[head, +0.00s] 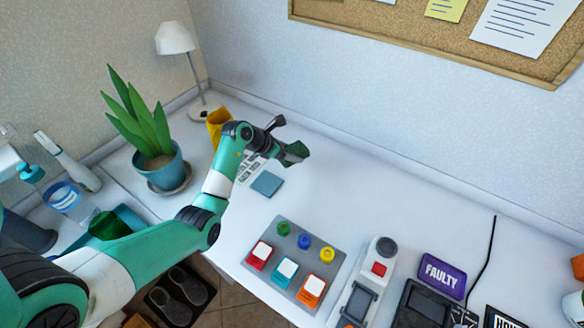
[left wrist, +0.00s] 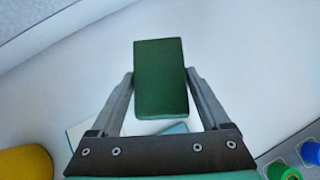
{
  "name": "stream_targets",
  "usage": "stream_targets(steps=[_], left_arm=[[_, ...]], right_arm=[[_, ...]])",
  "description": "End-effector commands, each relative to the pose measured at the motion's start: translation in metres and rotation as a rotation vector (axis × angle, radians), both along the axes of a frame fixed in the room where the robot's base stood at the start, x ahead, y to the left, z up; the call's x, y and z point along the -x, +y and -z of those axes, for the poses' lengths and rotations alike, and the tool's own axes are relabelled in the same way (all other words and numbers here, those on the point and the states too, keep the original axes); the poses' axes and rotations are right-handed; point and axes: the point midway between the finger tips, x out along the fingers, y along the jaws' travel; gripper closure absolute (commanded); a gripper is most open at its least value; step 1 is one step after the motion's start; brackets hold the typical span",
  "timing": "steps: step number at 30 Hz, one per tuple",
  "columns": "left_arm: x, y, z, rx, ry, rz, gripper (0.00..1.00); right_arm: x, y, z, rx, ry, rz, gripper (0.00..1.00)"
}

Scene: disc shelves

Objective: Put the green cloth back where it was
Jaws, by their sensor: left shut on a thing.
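My left gripper (head: 285,145) is shut on the green cloth (head: 295,153), a dark green flat, block-like piece. The gripper holds it above the white table, near the back wall. In the left wrist view the green cloth (left wrist: 160,75) sits upright between the two fingers (left wrist: 160,95), with its far end sticking out past the fingertips. A blue-grey square (head: 267,184) lies on the table below and in front of the gripper, beside a white card with printed text (head: 249,168). My right gripper is not in view.
A potted plant (head: 171,177), a lamp (head: 175,38) and a yellow object (head: 216,121) stand to the left. A grey button panel (head: 280,258) with coloured discs lies in front. The table right of the gripper is clear.

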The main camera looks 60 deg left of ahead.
Motion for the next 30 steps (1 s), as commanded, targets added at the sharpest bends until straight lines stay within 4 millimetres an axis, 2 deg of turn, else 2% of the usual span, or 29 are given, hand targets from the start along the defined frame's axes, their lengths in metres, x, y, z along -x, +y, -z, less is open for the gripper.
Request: stream_targets(steps=[1, 2, 10, 16, 27, 28, 30], left_arm=[[-0.005, 0.006, 0.015, 0.0, 0.001, 0.0, 1.0], [-0.007, 0.008, 0.018, 0.0, 0.0, 0.0, 1.0], [-0.013, 0.015, 0.025, -0.001, -0.001, 0.001, 1.0], [-0.015, 0.017, 0.059, -0.001, 0.0, 0.001, 1.0], [-0.014, 0.016, 0.059, 0.001, 0.001, 0.001, 1.0], [-0.014, 0.016, 0.059, 0.001, 0.001, 0.001, 0.16], [-0.014, 0.017, 0.059, 0.0, 0.001, 0.001, 0.04]], right_arm=[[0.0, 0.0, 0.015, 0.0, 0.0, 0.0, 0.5], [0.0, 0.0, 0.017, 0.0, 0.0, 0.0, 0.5], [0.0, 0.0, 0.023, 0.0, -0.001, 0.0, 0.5], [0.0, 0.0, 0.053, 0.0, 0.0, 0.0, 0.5], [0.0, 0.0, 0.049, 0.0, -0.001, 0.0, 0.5], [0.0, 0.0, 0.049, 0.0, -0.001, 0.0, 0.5], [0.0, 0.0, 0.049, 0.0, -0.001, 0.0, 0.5]])
